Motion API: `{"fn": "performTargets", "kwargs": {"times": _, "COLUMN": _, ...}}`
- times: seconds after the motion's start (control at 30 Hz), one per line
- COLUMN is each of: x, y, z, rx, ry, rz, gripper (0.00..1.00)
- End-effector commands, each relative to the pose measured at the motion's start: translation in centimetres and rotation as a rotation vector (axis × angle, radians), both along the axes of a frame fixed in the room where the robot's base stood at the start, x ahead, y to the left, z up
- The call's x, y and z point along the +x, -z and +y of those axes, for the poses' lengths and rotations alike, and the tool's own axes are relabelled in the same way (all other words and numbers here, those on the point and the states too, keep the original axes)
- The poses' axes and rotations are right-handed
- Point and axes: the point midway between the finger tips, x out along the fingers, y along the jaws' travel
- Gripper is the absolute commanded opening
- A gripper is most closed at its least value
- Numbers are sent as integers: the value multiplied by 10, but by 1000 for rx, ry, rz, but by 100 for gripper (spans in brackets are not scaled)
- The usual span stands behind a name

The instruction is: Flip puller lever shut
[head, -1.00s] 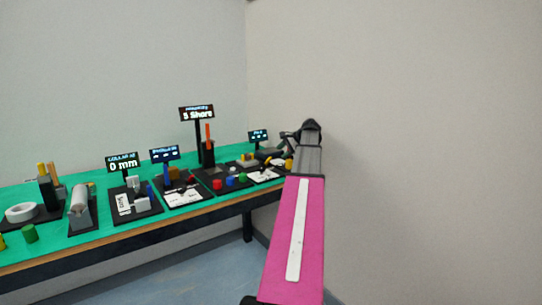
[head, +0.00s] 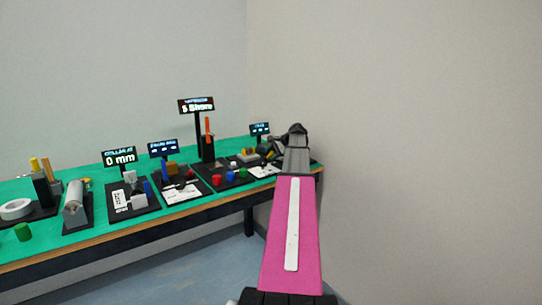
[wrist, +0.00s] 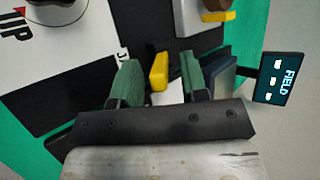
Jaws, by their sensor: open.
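In the wrist view, a short yellow lever-like piece (wrist: 159,71) stands between the two green fingers of my gripper (wrist: 157,78). The fingers are apart, one on each side of it, with a gap visible on both sides. I cannot tell for certain that this piece is the puller lever. A second yellow piece (wrist: 218,16) sits on a grey block at the top. In the head view, my arm reaches to the right end of the table; my fingers there are mostly hidden behind the arm.
A small display reading FIELD (wrist: 279,79) stands close right of my gripper. A white printed plate (wrist: 75,50) with a dark knob (wrist: 57,12) lies left. In the head view, the green table (head: 90,228) holds several stations and signs; a wall stands close on the right.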

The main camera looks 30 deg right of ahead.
Motion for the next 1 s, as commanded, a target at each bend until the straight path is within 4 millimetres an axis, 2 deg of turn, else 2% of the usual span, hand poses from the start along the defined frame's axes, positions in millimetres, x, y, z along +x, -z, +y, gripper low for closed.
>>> {"fn": "performTargets", "kwargs": {"times": 0.4, "x": 5, "y": 6, "z": 3, "rx": -1, "ry": 1, "rz": 0, "gripper": 40}}
{"fn": "performTargets", "kwargs": {"times": 0.47, "x": 5, "y": 6, "z": 3, "rx": 0, "ry": 0, "rz": 0, "gripper": 21}}
{"fn": "performTargets", "kwargs": {"times": 0.5, "x": 5, "y": 5, "z": 3, "rx": 0, "ry": 0, "rz": 0, "gripper": 8}}
{"fn": "performTargets", "kwargs": {"times": 0.53, "x": 5, "y": 5, "z": 3, "rx": 0, "ry": 0, "rz": 0, "gripper": 0}}
{"fn": "performTargets", "kwargs": {"times": 0.73, "x": 3, "y": 7, "z": 4, "rx": 2, "ry": 0, "rz": -15, "gripper": 0}}
{"fn": "performTargets", "kwargs": {"times": 1.0, "x": -1, "y": 10, "z": 3, "rx": 11, "ry": 1, "rz": -136, "gripper": 0}}
